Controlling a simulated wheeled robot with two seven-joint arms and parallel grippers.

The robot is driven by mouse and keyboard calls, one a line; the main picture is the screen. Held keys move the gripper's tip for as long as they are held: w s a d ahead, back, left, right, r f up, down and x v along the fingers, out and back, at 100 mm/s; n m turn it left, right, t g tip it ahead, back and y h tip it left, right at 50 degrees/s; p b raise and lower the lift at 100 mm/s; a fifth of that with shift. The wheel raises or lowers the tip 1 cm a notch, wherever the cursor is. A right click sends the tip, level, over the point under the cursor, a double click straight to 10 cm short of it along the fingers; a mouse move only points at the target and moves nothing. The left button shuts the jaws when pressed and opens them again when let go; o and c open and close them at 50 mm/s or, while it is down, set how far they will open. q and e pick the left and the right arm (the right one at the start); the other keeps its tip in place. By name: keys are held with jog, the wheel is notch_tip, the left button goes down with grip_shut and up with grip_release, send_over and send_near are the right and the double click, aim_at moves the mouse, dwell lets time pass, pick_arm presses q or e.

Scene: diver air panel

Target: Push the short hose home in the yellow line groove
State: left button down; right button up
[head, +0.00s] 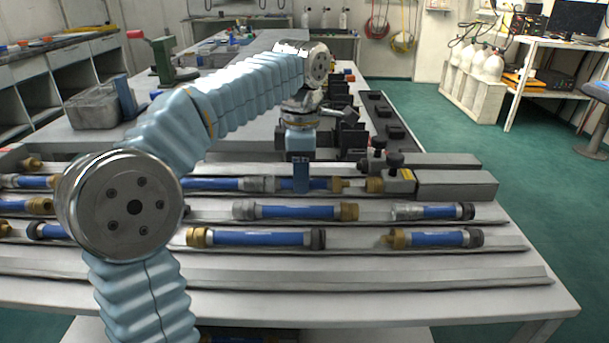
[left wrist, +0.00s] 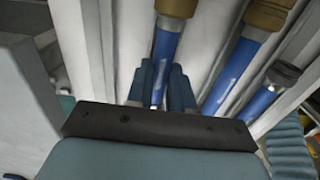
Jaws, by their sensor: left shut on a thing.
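The short hose is a blue hose (head: 319,184) with a brass end, lying along the rear groove (head: 355,194). My left gripper (head: 301,188) points down and is shut on it from above. In the left wrist view the hose (left wrist: 166,48) passes between the blue fingers (left wrist: 161,88), its brass end at the top. A grey block with a yellow label (head: 402,175) stands at the groove's right end, with a brass fitting (head: 374,185) facing the hose's brass end. I cannot tell whether the two brass parts touch. My right gripper is not in view.
Blue hoses with brass and dark ends lie in the nearer grooves, among them one (head: 296,212) just in front and another (head: 262,238) closer. The nearest groove (head: 380,275) is empty. Dark knobs (head: 394,160) rise behind the labelled block.

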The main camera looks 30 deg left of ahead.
pick_arm(q)
jog(key=shift+s+a, duration=0.1)
jog(key=shift+a, duration=0.05)
jog(key=c, duration=0.9)
grip_release()
notch_tip(320, 180, up, 12)
jog(key=p, duration=0.3)
